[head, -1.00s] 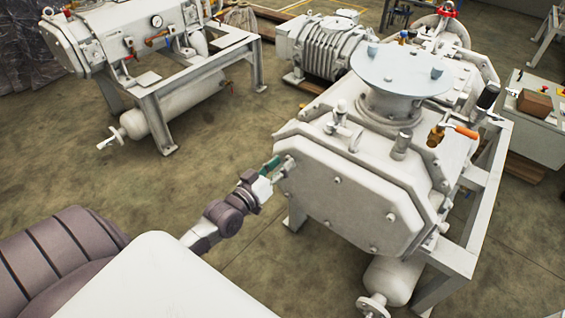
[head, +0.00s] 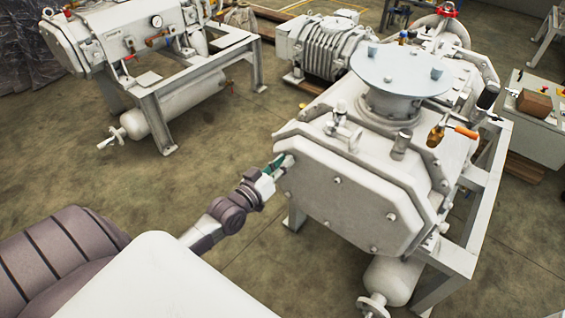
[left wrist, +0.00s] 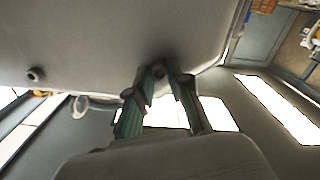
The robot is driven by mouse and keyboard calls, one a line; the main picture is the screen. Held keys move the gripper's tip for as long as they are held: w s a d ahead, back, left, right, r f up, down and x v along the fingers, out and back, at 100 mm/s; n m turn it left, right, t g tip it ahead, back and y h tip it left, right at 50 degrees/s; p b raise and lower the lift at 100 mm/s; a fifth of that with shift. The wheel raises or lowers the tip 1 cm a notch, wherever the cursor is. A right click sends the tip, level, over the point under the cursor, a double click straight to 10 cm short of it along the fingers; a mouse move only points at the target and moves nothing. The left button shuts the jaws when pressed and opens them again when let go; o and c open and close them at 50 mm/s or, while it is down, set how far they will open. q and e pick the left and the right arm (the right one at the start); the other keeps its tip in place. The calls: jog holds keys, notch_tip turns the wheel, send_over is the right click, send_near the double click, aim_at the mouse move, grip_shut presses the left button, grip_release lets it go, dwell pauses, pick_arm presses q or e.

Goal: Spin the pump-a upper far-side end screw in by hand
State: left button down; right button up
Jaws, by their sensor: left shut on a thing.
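The pump (head: 350,195) with a pale, many-sided end cover stands on a grey frame in the middle right of the head view. My left gripper (head: 281,162) is at the upper left edge of this cover. In the left wrist view, its green-lined fingers (left wrist: 160,72) are closed around a small dark screw head (left wrist: 158,72) against the cover face (left wrist: 90,40). The fingers hide most of the screw, so how deep it sits cannot be told. Another screw (left wrist: 36,74) shows on the cover to the left. My right gripper is not in view.
A round flange plate (head: 400,70) tops the pump. An orange-handled valve (head: 452,131) sticks out at its right. A second pump on a frame (head: 150,85) stands at the back left. The floor (head: 200,160) between is clear.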

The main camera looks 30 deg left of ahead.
pick_arm(q)
jog(key=m+p, duration=0.5)
jog(key=m, duration=1.4)
jog(key=shift+d+f, duration=0.1)
jog(key=shift+f, duration=0.05)
jog(key=shift+m, duration=0.3)
dwell(0.4)
jog(key=c, duration=1.3)
grip_release()
jog(key=shift+o, duration=1.1)
